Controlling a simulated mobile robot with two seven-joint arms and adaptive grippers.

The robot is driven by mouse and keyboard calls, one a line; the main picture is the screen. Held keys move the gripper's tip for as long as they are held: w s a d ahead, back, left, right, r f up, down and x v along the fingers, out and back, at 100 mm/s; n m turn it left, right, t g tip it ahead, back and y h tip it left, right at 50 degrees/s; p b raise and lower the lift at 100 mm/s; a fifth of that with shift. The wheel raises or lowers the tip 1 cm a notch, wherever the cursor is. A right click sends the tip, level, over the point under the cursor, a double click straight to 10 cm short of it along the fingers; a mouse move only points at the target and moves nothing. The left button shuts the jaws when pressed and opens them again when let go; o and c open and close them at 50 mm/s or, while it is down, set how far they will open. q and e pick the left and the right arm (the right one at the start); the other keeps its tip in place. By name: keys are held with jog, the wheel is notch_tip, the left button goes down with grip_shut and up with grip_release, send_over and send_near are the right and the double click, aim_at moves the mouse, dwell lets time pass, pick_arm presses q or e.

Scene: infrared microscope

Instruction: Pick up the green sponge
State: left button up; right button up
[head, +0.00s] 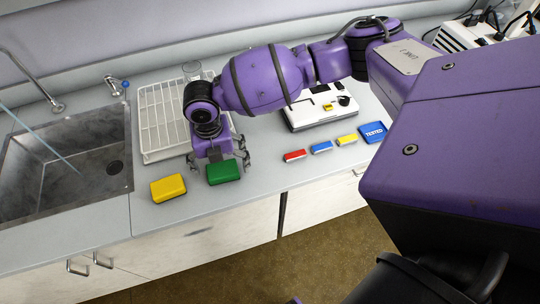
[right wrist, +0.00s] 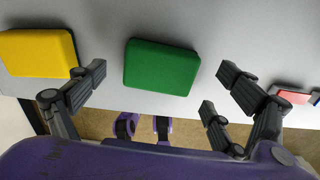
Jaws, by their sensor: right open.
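The green sponge (head: 223,172) lies flat on the light counter, near its front edge. It also shows in the right wrist view (right wrist: 161,67), near the middle. My right gripper (head: 218,165) is above and just behind the sponge in the head view. In the right wrist view its fingers (right wrist: 160,85) are spread wide to either side of the sponge, and nothing is between them in their grasp. I cannot tell the exact height of the fingertips over the counter. My left gripper is in neither view.
A yellow sponge (head: 168,188) lies just left of the green one. A white rack (head: 160,125) stands behind, beside the steel sink (head: 70,165). To the right are small red (head: 294,156), blue (head: 322,148) and yellow (head: 347,139) pieces and a blue "TESTED" box (head: 372,132).

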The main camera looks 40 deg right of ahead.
jog(key=shift+f, duration=1.35)
jog(key=shift+r, duration=0.1)
jog(key=c, duration=0.9)
jog(key=shift+r, duration=0.1)
jog(key=shift+w+r, duration=0.1)
jog(key=shift+r, duration=0.1)
jog(key=r, duration=0.3)
jog(key=shift+s+a+r, duration=0.25)
jog(key=shift+a, duration=0.05)
jog(key=s+a+r, duration=0.9)
jog(key=shift+s+a+p, duration=0.15)
jog(key=shift+a+p, duration=0.1)
jog(key=shift+p, duration=0.05)
